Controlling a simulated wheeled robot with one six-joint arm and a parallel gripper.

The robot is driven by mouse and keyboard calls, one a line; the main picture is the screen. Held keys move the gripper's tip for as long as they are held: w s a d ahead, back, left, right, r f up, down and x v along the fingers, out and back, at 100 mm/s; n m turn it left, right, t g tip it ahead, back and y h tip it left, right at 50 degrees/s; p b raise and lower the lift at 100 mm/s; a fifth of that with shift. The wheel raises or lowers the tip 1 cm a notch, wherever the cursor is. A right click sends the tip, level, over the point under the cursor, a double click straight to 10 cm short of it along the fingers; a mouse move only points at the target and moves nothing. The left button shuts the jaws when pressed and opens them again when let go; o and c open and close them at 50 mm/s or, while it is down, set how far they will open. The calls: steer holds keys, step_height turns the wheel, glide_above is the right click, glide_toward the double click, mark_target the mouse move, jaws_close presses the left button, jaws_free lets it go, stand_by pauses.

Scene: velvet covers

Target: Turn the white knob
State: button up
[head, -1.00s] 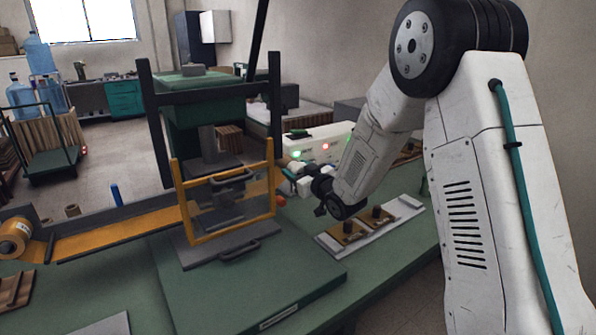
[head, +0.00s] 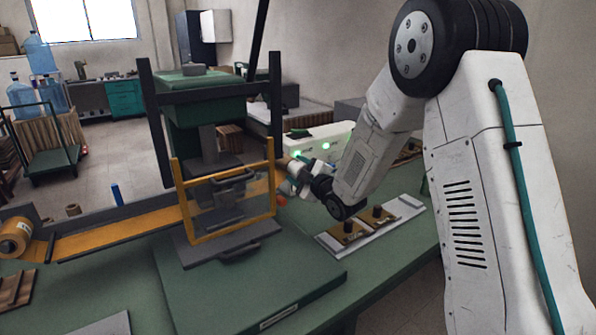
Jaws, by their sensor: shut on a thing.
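A white control box (head: 338,132) stands at the back of the bench, to the right of the press. Two lights on its front glow green, a left light (head: 297,153) and a right light (head: 326,146). My gripper (head: 294,176) is low in front of the box, close to the press frame's right side. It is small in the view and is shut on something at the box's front. The white knob is not clearly visible, as my gripper and wrist cover that spot.
The press with its yellow-framed guard (head: 227,241) stands just left of my gripper. A pale plate with brown blocks (head: 410,205) lies below my forearm.

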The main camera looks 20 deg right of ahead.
steer(key=shift+f+n, duration=0.1)
steer(key=shift+n, duration=0.6)
steer(key=o, duration=1)
steer(key=shift+a, duration=0.1)
steer(key=shift+c, duration=0.2)
steer(key=v, duration=0.8)
